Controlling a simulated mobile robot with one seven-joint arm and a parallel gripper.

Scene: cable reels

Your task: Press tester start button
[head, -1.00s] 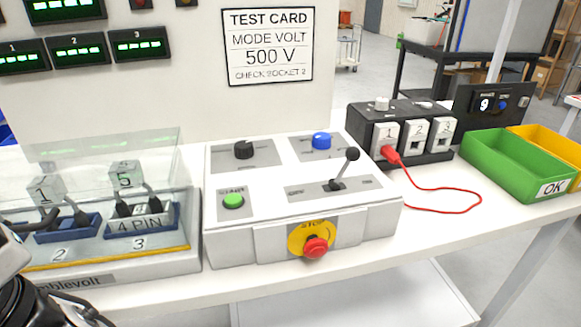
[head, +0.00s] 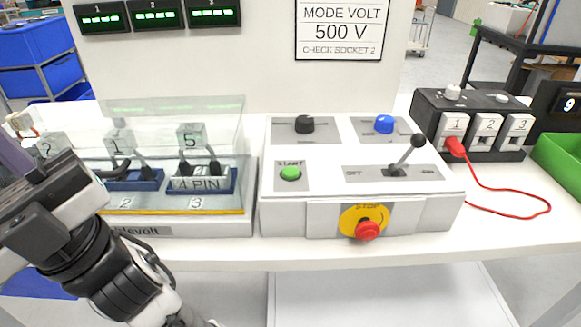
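The tester control box (head: 330,215) is white and stands on the bench in the middle of the head view. Its green round button (head: 290,173) sits under the label START at the left of the sloped top. Nothing touches or covers the button. My gripper (head: 35,195) is at the left edge, in front of the clear-covered socket fixture and well left of the button. It is seen from behind and the side, and its fingertips cannot be made out clearly, so its opening is unclear.
Around the button are a black knob (head: 304,124), a blue knob (head: 383,124), a black-balled lever (head: 408,155) and a red stop button (head: 367,230). The clear-covered fixture (head: 215,125) adjoins the box's left. A socket block (head: 470,120) with a red cable (head: 520,191) stands right.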

